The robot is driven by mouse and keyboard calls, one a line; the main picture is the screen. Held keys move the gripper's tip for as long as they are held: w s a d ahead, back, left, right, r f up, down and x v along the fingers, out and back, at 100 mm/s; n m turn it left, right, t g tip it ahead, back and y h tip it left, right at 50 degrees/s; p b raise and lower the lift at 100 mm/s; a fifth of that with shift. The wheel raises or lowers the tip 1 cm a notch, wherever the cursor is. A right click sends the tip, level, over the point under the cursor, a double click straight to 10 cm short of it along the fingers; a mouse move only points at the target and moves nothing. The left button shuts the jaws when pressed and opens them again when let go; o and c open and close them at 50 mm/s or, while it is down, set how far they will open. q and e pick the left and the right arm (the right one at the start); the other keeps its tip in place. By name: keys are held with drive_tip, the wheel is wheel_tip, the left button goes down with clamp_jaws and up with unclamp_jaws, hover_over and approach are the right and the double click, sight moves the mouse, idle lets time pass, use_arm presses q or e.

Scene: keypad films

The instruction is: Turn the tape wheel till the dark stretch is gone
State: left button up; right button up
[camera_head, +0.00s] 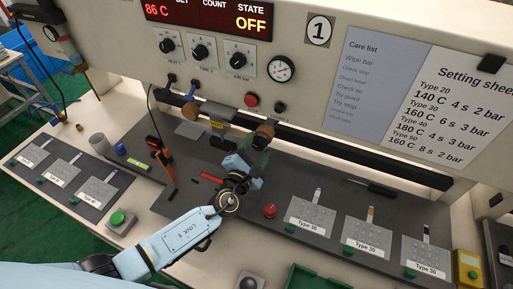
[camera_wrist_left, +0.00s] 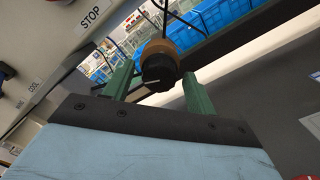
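The tape wheel looks like a small brown-orange knob (camera_head: 266,129) at the front of the long sealing bar in the head view. In the left wrist view the wheel (camera_wrist_left: 160,50) shows an orange rim and a black hub. My left gripper (camera_head: 261,148) is just below and in front of it. Its green fingers (camera_wrist_left: 158,88) stand apart on either side of the black hub, with gaps showing, so it is open. I cannot make out a dark stretch on the tape. My right gripper is not in view.
A second brown knob (camera_head: 194,112) is on the bar to the left. A red button (camera_head: 251,100) and a gauge (camera_head: 281,69) are on the panel above. An orange-handled tool (camera_head: 163,158) stands left of my arm. Keypad films (camera_head: 312,215) lie right on the grey mat. The display reads OFF.

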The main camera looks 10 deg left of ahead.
use_arm(q)
drive_tip(key=s+a, duration=0.2)
drive_tip(key=s, duration=1.1)
drive_tip(key=shift+a+b, duration=0.3)
drive_tip(key=shift+s, duration=0.1)
